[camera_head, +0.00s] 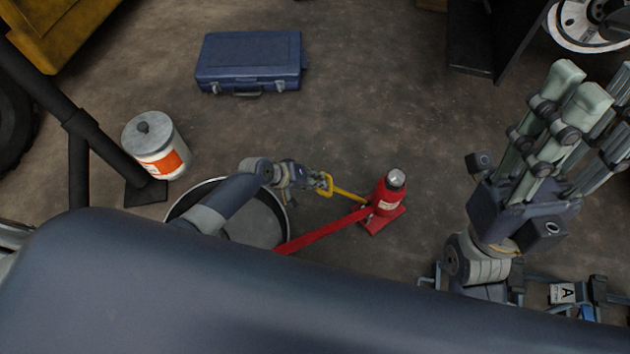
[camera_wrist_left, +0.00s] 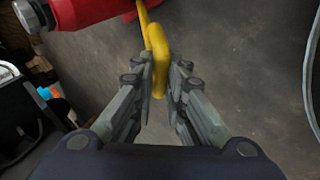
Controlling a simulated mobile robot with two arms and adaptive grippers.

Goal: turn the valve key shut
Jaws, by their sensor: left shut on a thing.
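The red bottle jack (camera_head: 385,199) stands upright on the floor, right of centre in the head view. A yellow valve key (camera_head: 347,193) runs from its base towards the left and ends in a loop. My left gripper (camera_head: 320,183) is shut on the loop end of the key. In the left wrist view the yellow key (camera_wrist_left: 160,58) sits between the two fingers, with the red jack body (camera_wrist_left: 85,12) beyond at the top left. My right gripper (camera_head: 590,105) is raised at the right, empty, its fingers apart and partly cut off by the frame edge.
A red bar (camera_head: 322,230) runs from the jack towards my body. A round pan (camera_head: 240,225) lies under my left forearm. A white can with an orange label (camera_head: 157,150) stands left. A blue case (camera_head: 249,60) lies behind. The floor between case and jack is clear.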

